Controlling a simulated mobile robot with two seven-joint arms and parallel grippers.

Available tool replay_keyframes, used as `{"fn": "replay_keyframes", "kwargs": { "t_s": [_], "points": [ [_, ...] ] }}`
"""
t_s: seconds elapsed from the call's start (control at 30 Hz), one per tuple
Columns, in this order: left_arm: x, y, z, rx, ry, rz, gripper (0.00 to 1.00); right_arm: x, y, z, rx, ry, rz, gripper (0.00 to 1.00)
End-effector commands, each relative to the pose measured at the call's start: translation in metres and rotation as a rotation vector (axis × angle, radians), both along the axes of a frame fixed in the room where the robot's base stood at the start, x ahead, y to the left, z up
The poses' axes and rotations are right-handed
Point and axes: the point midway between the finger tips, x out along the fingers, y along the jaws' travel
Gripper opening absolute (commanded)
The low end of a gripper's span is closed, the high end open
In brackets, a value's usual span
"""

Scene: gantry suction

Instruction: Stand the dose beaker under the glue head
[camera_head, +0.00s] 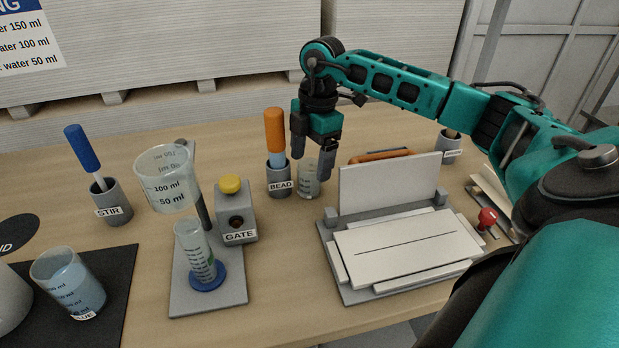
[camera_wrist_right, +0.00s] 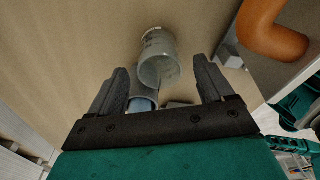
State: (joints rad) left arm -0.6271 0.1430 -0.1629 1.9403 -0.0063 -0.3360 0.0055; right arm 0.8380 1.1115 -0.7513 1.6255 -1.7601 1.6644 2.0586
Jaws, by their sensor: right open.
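A small clear graduated beaker (camera_head: 309,184) stands upright on the table beside the BEAD holder. My right gripper (camera_head: 315,158) is open, pointing down at this beaker. In the right wrist view the beaker (camera_wrist_right: 158,58) shows beyond the open fingers (camera_wrist_right: 162,85), not clasped. The glue head appears to be the large clear graduated vessel (camera_head: 165,180) on a post. Below it a narrower graduated glass (camera_head: 194,248) stands on a blue disc (camera_head: 207,278) on the grey base plate (camera_head: 190,302). No label shows which glass is the dose beaker. My left gripper is out of view.
The BEAD holder (camera_head: 280,186) with an orange-handled tool is close left of the gripper. The GATE box (camera_head: 238,214) has a yellow button. A STIR holder (camera_head: 113,206) and a beaker of blue liquid (camera_head: 70,285) are left. A grey press-like fixture (camera_head: 390,180) stands right.

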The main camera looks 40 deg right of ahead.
Motion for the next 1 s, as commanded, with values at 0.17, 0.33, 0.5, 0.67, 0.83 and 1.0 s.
{"fn": "replay_keyframes", "kwargs": {
  "t_s": [0.17,0.33,0.5,0.67,0.83,1.0],
  "points": [
    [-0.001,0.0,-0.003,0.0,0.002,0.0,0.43,-0.001,0.003,-0.029,0.001,0.006,0.001,0.81],
    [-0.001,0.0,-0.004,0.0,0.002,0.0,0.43,0.0,0.006,-0.045,0.001,0.003,0.0,0.81],
    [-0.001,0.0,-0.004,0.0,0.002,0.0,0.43,0.001,0.006,-0.047,0.001,0.001,0.001,0.81],
    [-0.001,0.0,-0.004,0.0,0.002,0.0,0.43,0.0,0.006,-0.047,0.001,0.001,0.001,0.73],
    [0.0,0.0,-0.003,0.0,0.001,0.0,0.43,0.0,0.006,-0.046,0.0,0.001,0.001,0.57],
    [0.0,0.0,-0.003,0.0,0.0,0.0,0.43,0.0,0.006,-0.046,0.0,0.001,0.001,0.41]
  ]
}}
